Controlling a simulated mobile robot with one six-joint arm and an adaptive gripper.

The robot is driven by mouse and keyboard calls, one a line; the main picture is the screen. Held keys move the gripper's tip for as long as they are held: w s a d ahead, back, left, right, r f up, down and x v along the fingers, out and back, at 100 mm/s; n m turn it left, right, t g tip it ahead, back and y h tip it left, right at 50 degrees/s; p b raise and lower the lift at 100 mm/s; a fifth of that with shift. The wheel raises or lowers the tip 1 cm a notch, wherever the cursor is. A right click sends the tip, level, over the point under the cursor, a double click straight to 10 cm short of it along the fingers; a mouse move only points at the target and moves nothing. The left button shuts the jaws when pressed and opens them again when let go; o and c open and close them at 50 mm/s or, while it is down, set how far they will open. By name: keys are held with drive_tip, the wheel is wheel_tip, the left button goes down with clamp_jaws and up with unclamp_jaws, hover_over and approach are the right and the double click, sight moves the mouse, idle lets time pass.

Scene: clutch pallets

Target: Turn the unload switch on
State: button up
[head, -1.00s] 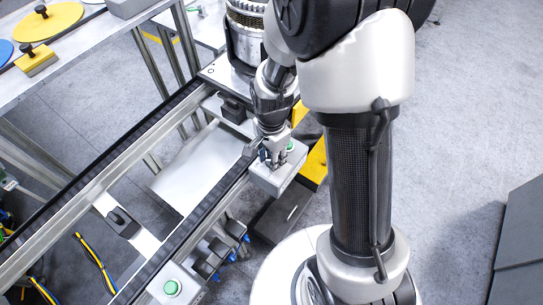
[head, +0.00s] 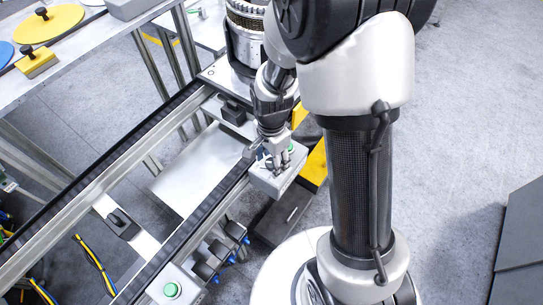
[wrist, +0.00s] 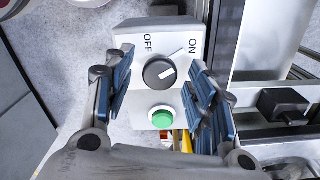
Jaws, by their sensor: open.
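The unload switch is a black round knob (wrist: 160,73) with a white pointer line, on a light grey control box (head: 277,179). The box face (wrist: 133,36) carries the words OFF at upper left and ON at upper right. A green button (wrist: 161,118) sits below the knob. My gripper (wrist: 163,82) is open, with blue-padded fingers on both sides of the knob and clear gaps to it. In the head view my gripper (head: 276,158) is right over the box and hides the knob.
The box is beside a conveyor rail (head: 190,234). Another box with a green button (head: 172,290) stands at the rail's near end. A black block (wrist: 283,104) is right of the box in the wrist view. Grey floor lies open to the right.

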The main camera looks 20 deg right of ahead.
sight(271, 163)
wheel_tip(271, 163, up, 12)
idle(0.5)
idle(0.3)
drive_tip(key=s+r+n+t, duration=0.4)
drive_tip(key=s+r+n, duration=0.8)
drive_tip(key=s+n, duration=0.2)
drive_tip(key=shift+s+r+t, duration=0.15)
drive_tip(key=shift+s+t, duration=0.15)
drive_tip(key=shift+s, duration=0.4)
